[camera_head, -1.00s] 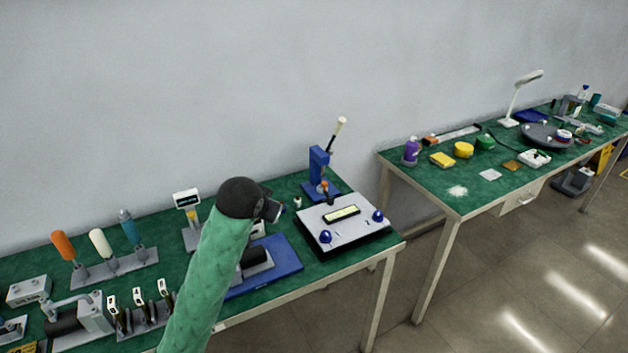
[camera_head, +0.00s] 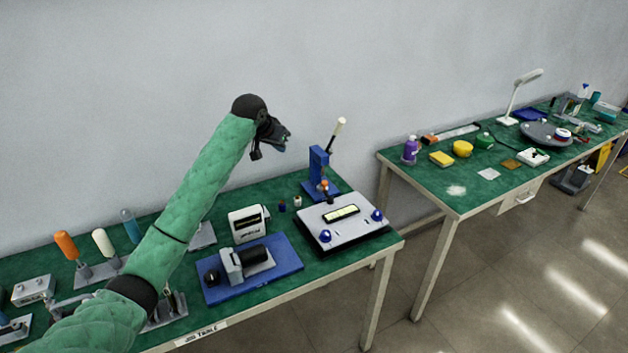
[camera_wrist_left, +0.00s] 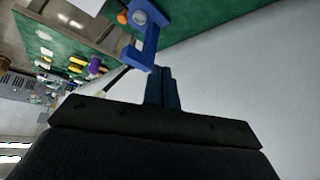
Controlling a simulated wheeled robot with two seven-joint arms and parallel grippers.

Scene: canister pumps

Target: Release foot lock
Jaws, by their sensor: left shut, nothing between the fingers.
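My left gripper (camera_head: 281,141) is raised in the air above the back of the near bench, left of the blue lever press (camera_head: 318,172). Its fingers (camera_wrist_left: 163,88) are shut and empty in the left wrist view, where the blue press (camera_wrist_left: 142,40) appears just beyond them. No part is clearly recognisable as a foot lock. A grey device (camera_head: 573,180) stands on the floor under the far bench, and its details are too small to tell. My right gripper is not in view.
The near green bench (camera_head: 300,287) holds a grey control box (camera_head: 343,228), a blue-based motor unit (camera_head: 252,268) and tool handles. The far green bench (camera_head: 480,205) carries a lamp (camera_head: 518,95) and small items. Open floor lies between and in front.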

